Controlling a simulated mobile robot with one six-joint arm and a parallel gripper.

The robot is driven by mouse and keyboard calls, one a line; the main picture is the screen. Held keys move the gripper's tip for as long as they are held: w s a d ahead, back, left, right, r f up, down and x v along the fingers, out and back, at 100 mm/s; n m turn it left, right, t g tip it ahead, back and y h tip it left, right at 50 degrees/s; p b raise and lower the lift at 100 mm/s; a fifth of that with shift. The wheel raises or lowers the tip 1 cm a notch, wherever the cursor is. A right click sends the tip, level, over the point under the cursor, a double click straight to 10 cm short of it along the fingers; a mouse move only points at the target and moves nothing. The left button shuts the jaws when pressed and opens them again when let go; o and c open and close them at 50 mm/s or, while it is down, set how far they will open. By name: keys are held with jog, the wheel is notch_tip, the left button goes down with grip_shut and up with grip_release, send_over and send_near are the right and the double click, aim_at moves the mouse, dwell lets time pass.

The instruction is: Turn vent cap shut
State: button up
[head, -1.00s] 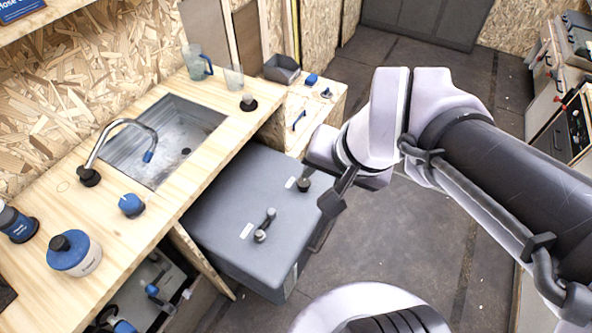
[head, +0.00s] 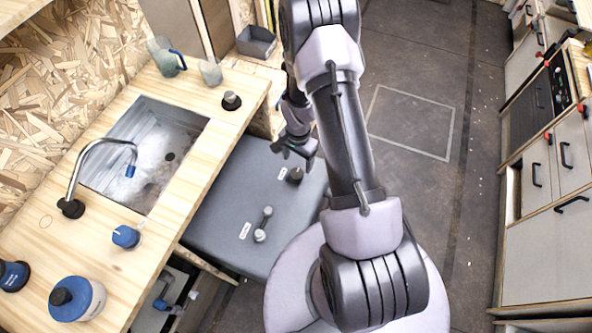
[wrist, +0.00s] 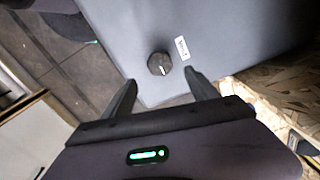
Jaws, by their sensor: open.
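The vent cap (head: 295,174) is a small round black knob on top of the grey tank (head: 215,213), near its far right edge. In the wrist view the cap (wrist: 160,64) shows a short white line on its top and a white label beside it. My gripper (head: 291,150) is over the far end of the tank, close to the cap. In the wrist view its two fingers (wrist: 160,80) are apart and empty, and the cap appears just beyond the tips, roughly between them. I cannot tell how high the fingers are above the cap.
The wooden counter (head: 215,130) with a sink (head: 150,150) runs along the tank's left side. Chipboard (wrist: 285,85) lies close at the right in the wrist view. Open floor (head: 420,80) lies to the right.

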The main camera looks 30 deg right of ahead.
aim_at(297, 172)
notch_tip(297, 172, down, 7)
jog(key=shift+r+b, duration=0.1)
jog(key=shift+b, duration=0.75)
jog(key=c, duration=1.4)
jog(key=shift+o, duration=0.2)
